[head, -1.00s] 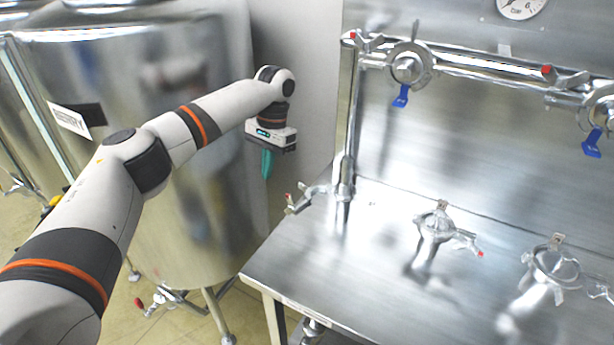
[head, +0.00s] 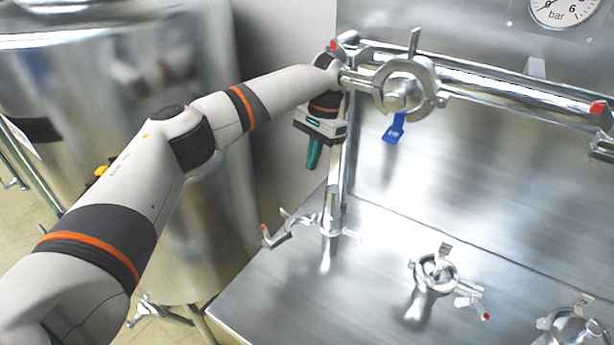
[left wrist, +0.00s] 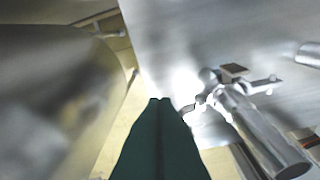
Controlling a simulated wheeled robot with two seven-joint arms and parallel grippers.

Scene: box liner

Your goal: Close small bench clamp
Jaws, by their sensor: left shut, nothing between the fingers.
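A small metal clamp (head: 300,222) with a red-tipped handle hangs open on the lower part of the vertical pipe at the bench's left side. It also shows, blurred, in the left wrist view (left wrist: 208,92), to the right of my fingers. My left gripper (head: 313,168) has teal fingers pointing down and shut, with nothing between them. It is above the clamp and apart from it, just left of the pipe in the head picture. The shut fingers fill the bottom middle of the left wrist view (left wrist: 160,102). My right gripper is in neither view.
A metal bench (head: 300,290) carries two more clamped fittings, one near the middle (head: 436,272) and one at the lower right (head: 575,328). A horizontal pipe with a large clamp (head: 404,88) and blue tag runs above. A steel tank (head: 110,90) stands left of the bench.

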